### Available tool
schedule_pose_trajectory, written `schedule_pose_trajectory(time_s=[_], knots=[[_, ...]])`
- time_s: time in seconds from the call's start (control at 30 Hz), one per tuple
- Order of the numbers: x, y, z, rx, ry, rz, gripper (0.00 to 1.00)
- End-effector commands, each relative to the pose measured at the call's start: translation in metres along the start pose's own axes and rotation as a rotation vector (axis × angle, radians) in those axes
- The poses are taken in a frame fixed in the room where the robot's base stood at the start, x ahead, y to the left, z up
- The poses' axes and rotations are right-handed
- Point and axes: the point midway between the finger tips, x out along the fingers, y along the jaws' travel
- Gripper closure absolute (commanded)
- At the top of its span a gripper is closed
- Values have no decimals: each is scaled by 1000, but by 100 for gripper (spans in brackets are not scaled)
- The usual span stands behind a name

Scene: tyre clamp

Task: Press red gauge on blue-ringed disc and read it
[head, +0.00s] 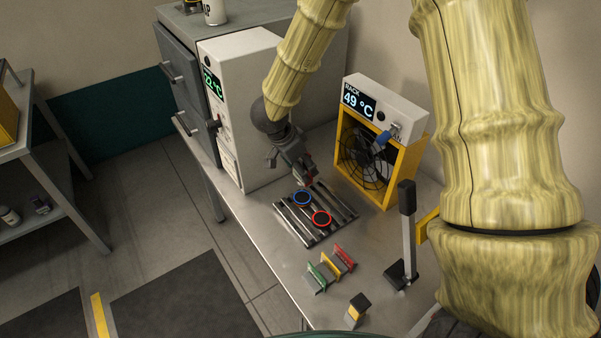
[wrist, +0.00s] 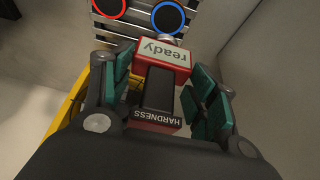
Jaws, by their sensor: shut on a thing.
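My gripper (head: 296,160) is shut on the red gauge (wrist: 180,57), with teal finger pads on both sides of it in the wrist view. The gauge has a dark body, a "HARDNESS" label and a pale screen reading "ready". The blue-ringed disc (head: 302,198) lies on the slatted rack, and it also shows in the wrist view (wrist: 168,17) just beyond the gauge's screen end. The gauge appears above the rack near the disc's far side; whether its tip touches is hidden. The red-ringed disc (head: 321,218) lies beside the blue-ringed one.
A yellow-framed fan (head: 405,165) reading "RACK 49 °C" stands behind the slatted rack (head: 300,236). A white cabinet (head: 232,125) reading "22 °C" stands left. Green, yellow and red holders (head: 331,267), a lever (head: 407,230) and a small black-yellow block (head: 357,309) occupy the front.

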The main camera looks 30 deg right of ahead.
Motion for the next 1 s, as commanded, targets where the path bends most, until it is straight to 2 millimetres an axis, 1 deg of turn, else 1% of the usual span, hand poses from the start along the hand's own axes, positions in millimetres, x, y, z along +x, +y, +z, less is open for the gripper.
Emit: schedule_pose_trajectory(time_s=[0.27, 1.0], knots=[[7, 0, 3, 0, 0, 0, 62], [53, 0, 22, -1, 0, 0, 62]])
